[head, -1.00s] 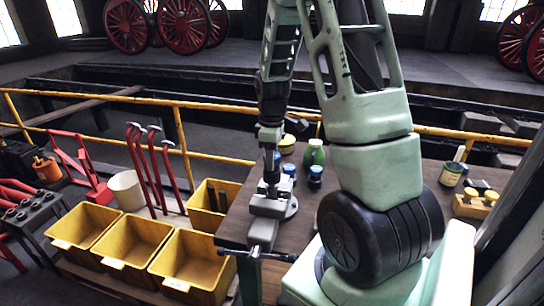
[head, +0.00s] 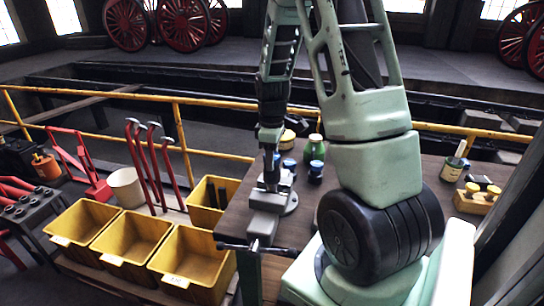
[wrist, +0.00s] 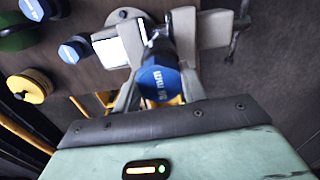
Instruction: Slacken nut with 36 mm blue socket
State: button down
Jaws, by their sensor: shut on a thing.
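My gripper (wrist: 158,100) is shut on a blue-ended socket (wrist: 160,82), whose label is upside down; "mm" can be made out, the number is unclear. In the head view my gripper (head: 271,180) points down over a grey vise (head: 264,222) at the bench's left end. The vise also shows in the wrist view (wrist: 212,28), just beyond the socket. The socket's far end reaches in between the vise parts. The nut is hidden behind the socket and fingers, so I cannot tell whether the socket sits on it.
Yellow bins (head: 190,258) stand left of the bench (head: 240,205). A yellow railing (head: 225,154) runs behind.

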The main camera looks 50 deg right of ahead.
jog(key=shift+f+b, duration=0.4)
jog(key=shift+f, duration=0.2)
jog(key=c, duration=1.5)
grip_release()
jog(key=shift+c, duration=0.2)
grip_shut()
jog(key=n, duration=0.4)
jog(key=n+p, duration=0.1)
jog(key=n, duration=0.1)
jog(key=shift+r+n, duration=0.1)
jog(key=shift+n, duration=0.2)
jog(key=shift+n+p, duration=0.3)
jog(key=shift+n, duration=0.4)
